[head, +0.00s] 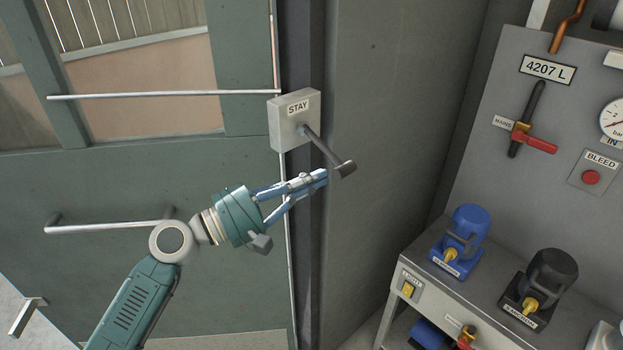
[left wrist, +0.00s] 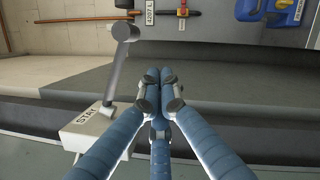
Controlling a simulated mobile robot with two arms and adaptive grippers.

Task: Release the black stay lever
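The stay lever (head: 325,148) is a dark rod with a cylindrical knob at its end. It sticks out to the lower right from a light grey box marked STAY (head: 296,120), by the door's edge. My left gripper (head: 322,177) is just below and left of the knob in the head view. In the left wrist view the left gripper's fingertips (left wrist: 159,76) are together, with nothing seen between them. There the lever (left wrist: 117,72) stands to the left of the fingers, apart from them in the picture. My right gripper is not in view.
A green door (head: 180,260) with bars is at the left. A grey panel (head: 480,150) with a red-handled valve (head: 535,142) and red bleed button (head: 591,177) is at the right. Below it, a bench holds a blue pump (head: 463,240) and a black pump (head: 545,285).

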